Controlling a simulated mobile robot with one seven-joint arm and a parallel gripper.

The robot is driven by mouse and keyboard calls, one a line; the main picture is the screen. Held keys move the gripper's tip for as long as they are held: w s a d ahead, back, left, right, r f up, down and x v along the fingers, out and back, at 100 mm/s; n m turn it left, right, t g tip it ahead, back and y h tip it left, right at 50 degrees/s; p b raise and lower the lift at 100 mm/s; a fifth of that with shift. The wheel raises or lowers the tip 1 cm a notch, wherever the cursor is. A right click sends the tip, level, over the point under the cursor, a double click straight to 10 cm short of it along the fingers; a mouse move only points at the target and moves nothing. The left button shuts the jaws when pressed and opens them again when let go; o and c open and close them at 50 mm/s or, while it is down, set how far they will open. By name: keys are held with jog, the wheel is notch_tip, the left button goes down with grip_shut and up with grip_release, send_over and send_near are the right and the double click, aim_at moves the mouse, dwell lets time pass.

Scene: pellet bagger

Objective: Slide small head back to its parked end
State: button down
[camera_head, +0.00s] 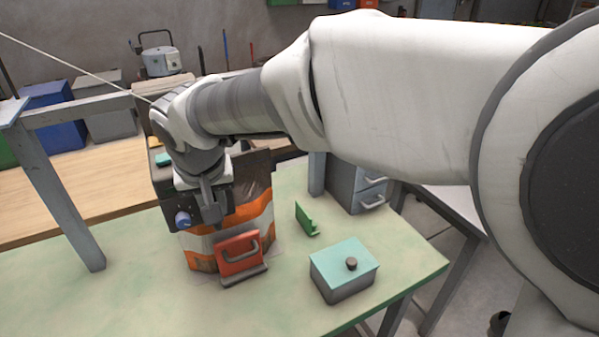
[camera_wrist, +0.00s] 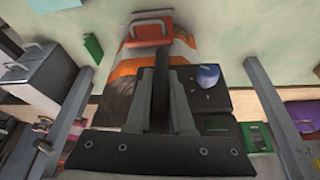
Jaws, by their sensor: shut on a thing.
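A small dark head with a blue knob (camera_head: 183,219) sits beside the upper part of an orange-and-white striped bag (camera_head: 258,217). In the wrist view, the dark box and its blue knob (camera_wrist: 208,75) lie just right of my fingers. My gripper (camera_head: 212,208) points down at the head, in front of the bag. In the wrist view, my gripper (camera_wrist: 161,85) is shut on a narrow dark bar that looks like part of the small head. The exact contact is hard to see. My wrist and forearm hide the head's top and back.
A red block with a handle (camera_head: 239,253) stands at the bag's front. A teal-topped box (camera_head: 344,268), a green bracket (camera_head: 306,218) and a grey drawer unit (camera_head: 360,185) stand to the right. Grey frame posts (camera_head: 60,195) rise at left. The front left of the green table is clear.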

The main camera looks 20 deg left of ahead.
jog(key=s+a, duration=1.2)
jog(key=s, duration=0.2)
jog(key=shift+s+a, duration=0.1)
jog(key=c, duration=0.8)
grip_release()
jog(key=p+v, duration=0.2)
jog(key=v, duration=1.5)
jog(key=shift+r, duration=0.15)
jog(key=shift+s, duration=0.15)
